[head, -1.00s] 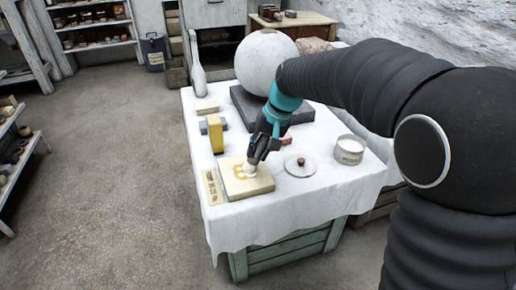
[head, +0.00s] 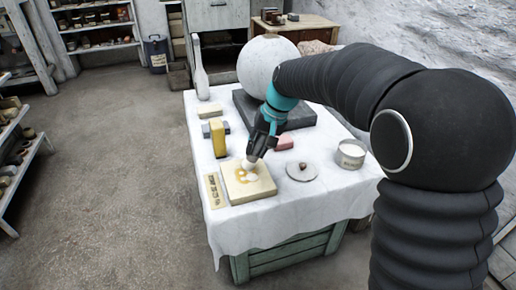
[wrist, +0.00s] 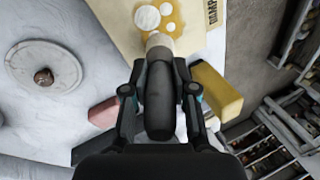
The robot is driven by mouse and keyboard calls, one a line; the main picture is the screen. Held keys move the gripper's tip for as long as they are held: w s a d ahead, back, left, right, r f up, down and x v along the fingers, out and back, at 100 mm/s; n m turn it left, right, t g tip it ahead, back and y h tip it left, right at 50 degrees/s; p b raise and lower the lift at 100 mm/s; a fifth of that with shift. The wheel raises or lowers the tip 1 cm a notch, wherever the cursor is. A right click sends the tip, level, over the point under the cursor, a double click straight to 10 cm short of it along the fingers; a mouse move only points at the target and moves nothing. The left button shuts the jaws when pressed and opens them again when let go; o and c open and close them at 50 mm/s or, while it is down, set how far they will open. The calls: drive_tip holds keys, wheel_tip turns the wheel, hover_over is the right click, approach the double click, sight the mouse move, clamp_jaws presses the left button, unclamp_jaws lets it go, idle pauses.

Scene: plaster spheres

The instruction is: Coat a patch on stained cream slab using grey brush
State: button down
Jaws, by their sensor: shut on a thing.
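The cream slab (head: 262,190) lies near the front left of the cloth-covered table. It has an amber-brown stain (head: 241,172) with several round white dabs over part of it, which also show in the wrist view (wrist: 146,18). My gripper (head: 258,148) is above the slab's far edge, shut on the grey brush (wrist: 158,95). The brush has a dark grey handle and a pale head (head: 247,164) that points down at the slab. I cannot tell whether the tip touches the slab. The gripper hides part of the handle in the head view.
A lid with a brown knob (head: 301,171), an open tin of white (head: 351,154) and a pink block (head: 284,143) are to the right. A yellow block (head: 218,138) stands behind the slab. A lettered strip (head: 213,190) lies left. A large sphere (head: 265,60) stands behind.

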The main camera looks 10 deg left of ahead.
drive_tip(key=shift+s, duration=0.1)
drive_tip(key=shift+s+d+b, duration=0.3)
drive_tip(key=shift+s+d, duration=0.1)
drive_tip(key=shift+s, duration=0.2)
drive_tip(key=shift+s+d+b, duration=0.25)
drive_tip(key=shift+s+d, duration=0.15)
drive_tip(key=shift+s, duration=0.2)
drive_tip(key=shift+w, duration=0.1)
drive_tip(key=shift+w+a+r+p, duration=0.15)
drive_tip(key=shift+w+a+p, duration=0.2)
drive_tip(key=shift+w+p, duration=0.15)
drive_tip(key=shift+w+a, duration=0.45)
drive_tip(key=shift+w, duration=0.25)
drive_tip(key=shift+s+d+r, duration=0.4)
drive_tip(key=shift+s+r, duration=0.2)
drive_tip(key=shift+s, duration=0.05)
